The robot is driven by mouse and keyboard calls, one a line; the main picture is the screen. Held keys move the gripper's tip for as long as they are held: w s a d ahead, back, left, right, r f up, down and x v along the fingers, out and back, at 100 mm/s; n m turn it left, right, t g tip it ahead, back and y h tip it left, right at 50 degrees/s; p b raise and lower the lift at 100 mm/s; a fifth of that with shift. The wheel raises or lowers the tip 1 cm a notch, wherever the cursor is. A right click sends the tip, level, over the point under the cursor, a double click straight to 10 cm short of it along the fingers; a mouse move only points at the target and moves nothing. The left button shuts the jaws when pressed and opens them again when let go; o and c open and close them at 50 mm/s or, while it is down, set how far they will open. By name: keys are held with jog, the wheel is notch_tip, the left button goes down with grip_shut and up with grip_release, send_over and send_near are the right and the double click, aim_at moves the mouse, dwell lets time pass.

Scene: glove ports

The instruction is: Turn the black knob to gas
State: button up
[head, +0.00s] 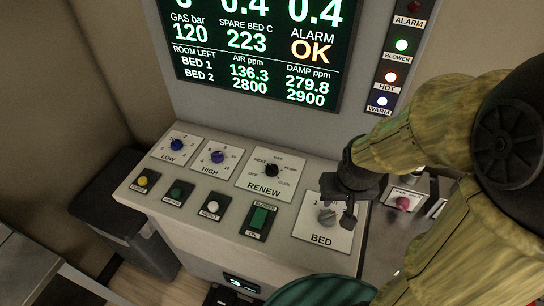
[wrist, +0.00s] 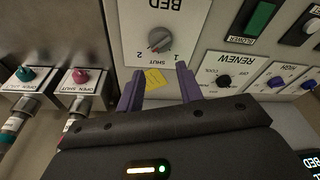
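The black knob (head: 271,170) sits on the white RENEW plate (head: 265,190), with the words OFF, HEAT, GAS, PURGE and COOL around it. Its exact pointer direction is too small to tell. It also shows in the wrist view (wrist: 223,82), right of my fingers. My gripper (head: 338,210) is over the BED plate, to the right of the black knob and apart from it. The grey BED knob (wrist: 159,39) is just beyond the fingertips.
Blue LOW (head: 177,145) and HIGH (head: 217,157) knobs stand left of RENEW. Several buttons and a green rocker switch (head: 259,218) line the front. A pink valve handle (head: 402,203) is at the right. The display (head: 265,50) rises behind the panel.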

jog(key=shift+s, duration=0.1)
jog(key=o, duration=0.3)
jog(key=shift+o, duration=1)
jog(key=shift+w+a+r+n, duration=0.1)
jog(key=shift+w+r+n, duration=0.05)
jog(key=shift+w+n, duration=0.15)
jog(key=w+a+r+n+g+p, duration=0.1)
jog(key=w+a+r+n+p, duration=0.2)
jog(key=n, duration=1.1)
jog(key=w+a+r+n+g+p, duration=0.1)
jog(key=w+a+r+n+p, duration=0.2)
jog(key=w+a+n, duration=0.9)
jog(key=w+n+p, duration=0.2)
jog(key=w+p, duration=0.1)
jog(key=w, duration=0.1)
jog(key=shift+a+g+p, duration=0.15)
jog(key=shift+g+p, duration=0.15)
jog(key=shift+p, duration=0.1)
jog(key=shift+f, duration=0.1)
